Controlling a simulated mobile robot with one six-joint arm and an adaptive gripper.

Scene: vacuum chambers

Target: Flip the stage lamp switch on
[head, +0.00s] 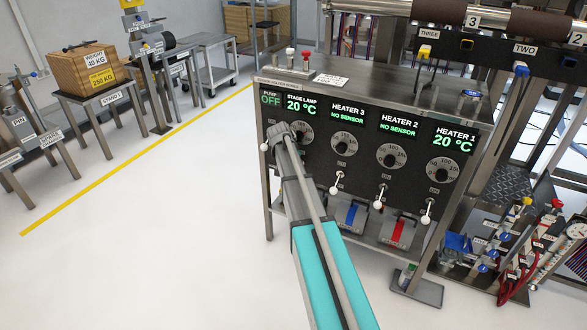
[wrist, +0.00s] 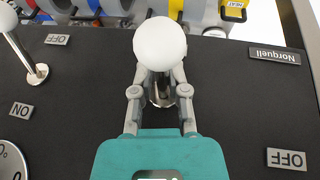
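The stage lamp section (head: 301,103) of the black panel shows 20 °C in the head view. Its switch is hidden there behind my arm. In the wrist view a switch lever with a white ball knob (wrist: 160,42) stands in the middle, its metal base (wrist: 161,92) showing below the ball. My gripper (wrist: 160,72) is at this lever, one grey finger on each side. Dark panel shows between the fingers lower down. The ball covers the fingertips, so whether they touch the lever is hidden. In the head view my gripper is not clearly visible.
A neighbouring white-knobbed lever (wrist: 37,74) lies left in the wrist view, leaning toward an upside-down OFF plate (wrist: 58,39), away from its ON plate (wrist: 21,109). The pump knob (head: 264,146) and heater 3 knob (head: 333,190) flank my arm. Floor at left (head: 150,240) is clear.

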